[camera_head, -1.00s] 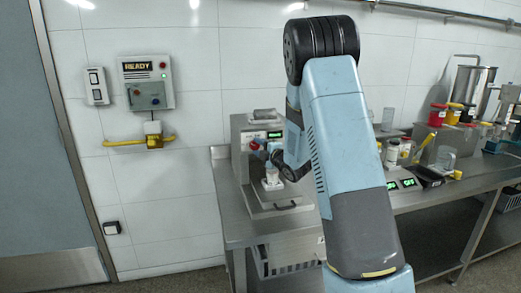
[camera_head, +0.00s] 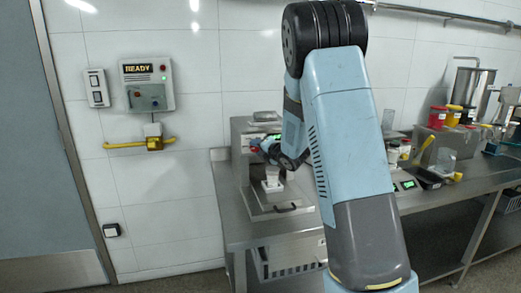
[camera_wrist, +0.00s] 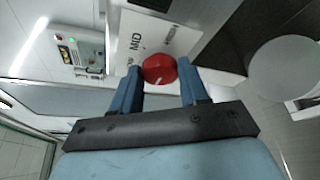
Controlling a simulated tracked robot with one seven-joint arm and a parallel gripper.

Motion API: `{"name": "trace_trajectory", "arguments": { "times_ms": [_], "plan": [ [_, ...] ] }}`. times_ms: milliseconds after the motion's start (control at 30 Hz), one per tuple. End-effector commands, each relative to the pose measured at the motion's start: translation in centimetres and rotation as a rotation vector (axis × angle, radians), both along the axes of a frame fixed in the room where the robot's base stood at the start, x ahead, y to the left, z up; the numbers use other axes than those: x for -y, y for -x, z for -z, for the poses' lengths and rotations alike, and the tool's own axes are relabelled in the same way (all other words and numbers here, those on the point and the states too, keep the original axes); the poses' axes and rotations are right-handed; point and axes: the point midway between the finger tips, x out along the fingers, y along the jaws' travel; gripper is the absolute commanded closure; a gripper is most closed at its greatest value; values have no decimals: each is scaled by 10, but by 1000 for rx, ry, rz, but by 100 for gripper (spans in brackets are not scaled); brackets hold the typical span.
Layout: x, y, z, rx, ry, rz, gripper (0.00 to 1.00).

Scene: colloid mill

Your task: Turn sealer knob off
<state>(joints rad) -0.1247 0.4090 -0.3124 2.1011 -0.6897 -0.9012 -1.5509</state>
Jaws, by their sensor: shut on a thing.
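The sealer (camera_head: 240,150) is a steel machine on the left end of the bench. Its red round knob (camera_wrist: 159,69) is on a white panel (camera_wrist: 160,35) with the word MID and other small print that I cannot read. A white pointer line on the knob runs toward the bottom of the wrist view, slightly leftward. My gripper (camera_wrist: 158,75) has its two blue fingers on either side of the knob and is shut on it. In the head view my gripper (camera_head: 262,147) is at the sealer's front, and the knob is mostly hidden there.
A white cup (camera_head: 272,175) stands on the sealer's lower platform, just below my gripper. Scales, jars and containers (camera_head: 437,115) crowd the bench to the right. A wall control box (camera_head: 146,83) reading READY hangs at the left.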

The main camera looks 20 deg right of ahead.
Motion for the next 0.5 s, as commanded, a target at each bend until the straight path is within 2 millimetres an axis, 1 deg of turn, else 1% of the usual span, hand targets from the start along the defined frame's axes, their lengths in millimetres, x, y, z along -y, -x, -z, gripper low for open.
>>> {"name": "trace_trajectory", "arguments": {
  "times_ms": [33,400,433,500],
  "plan": [
    [-2,2,5,-11,6,-3,86],
    [-1,2,6,-12,8,-1,86],
    [-1,2,6,-12,8,-1,54],
    [-1,1,5,-10,8,-1,47]
  ]
}}
